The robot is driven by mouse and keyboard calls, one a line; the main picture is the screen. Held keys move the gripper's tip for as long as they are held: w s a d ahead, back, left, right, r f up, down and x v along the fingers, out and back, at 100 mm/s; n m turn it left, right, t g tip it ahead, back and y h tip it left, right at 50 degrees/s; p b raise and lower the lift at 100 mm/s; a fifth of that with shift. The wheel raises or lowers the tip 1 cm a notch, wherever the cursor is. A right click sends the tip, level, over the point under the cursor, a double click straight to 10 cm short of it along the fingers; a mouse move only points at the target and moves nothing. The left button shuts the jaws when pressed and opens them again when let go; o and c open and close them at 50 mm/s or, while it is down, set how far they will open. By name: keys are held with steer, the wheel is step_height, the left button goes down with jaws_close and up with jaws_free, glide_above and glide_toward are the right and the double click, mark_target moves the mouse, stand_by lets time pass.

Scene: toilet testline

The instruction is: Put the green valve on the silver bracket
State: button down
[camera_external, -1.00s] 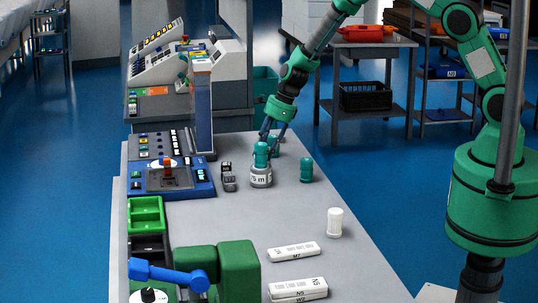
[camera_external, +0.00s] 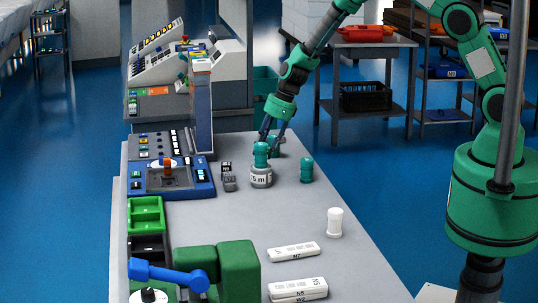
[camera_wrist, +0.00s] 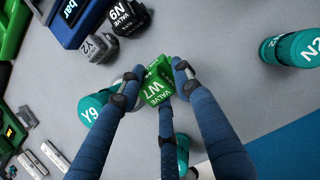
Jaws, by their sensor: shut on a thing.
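My gripper (camera_external: 270,142) is over the far part of the grey bench, pointing down. In the wrist view, its blue fingers (camera_wrist: 155,85) are shut around a green block marked "VALVE W7", the green valve (camera_wrist: 160,92). In the external view, the valve cannot be made out clearly behind the fingers and a teal cylinder. A silver-grey round piece marked "5 m" (camera_external: 261,177) stands just below the gripper, with the teal cylinder (camera_external: 260,155) above it. I cannot tell which piece is the silver bracket.
A teal cylinder marked N2 (camera_wrist: 292,48) stands apart to the right. Dark grey blocks (camera_external: 228,176) sit left of the gripper, beside a blue control box (camera_external: 195,188). The bench's right side is mostly clear.

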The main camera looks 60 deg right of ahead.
step_height(320, 180, up, 12)
steer(key=s+a+n+g+p, duration=0.1)
steer(key=s+a+n, duration=0.3)
steer(key=a, duration=0.6)
steer(key=s+a+n+g+p, duration=0.1)
steer(key=s+a+n+g, duration=0.15)
steer(key=s+a, duration=0.5)
steer(key=s+a+n+h+p, duration=0.35)
steer(key=s+a+n, duration=0.85)
steer(key=s+a, duration=1.1)
step_height(320, 180, down, 11)
steer(key=w, duration=0.1)
steer(key=shift+w+a+f, duration=0.15)
steer(key=shift+w, duration=0.25)
steer(key=w+a, duration=0.3)
steer(key=a, duration=0.1)
steer(key=w+a+f, duration=0.1)
steer(key=w+a, duration=0.2)
steer(key=w, duration=0.1)
steer(key=w+a, duration=0.4)
steer(key=shift+a+f, duration=0.2)
steer(key=shift+a, duration=0.1)
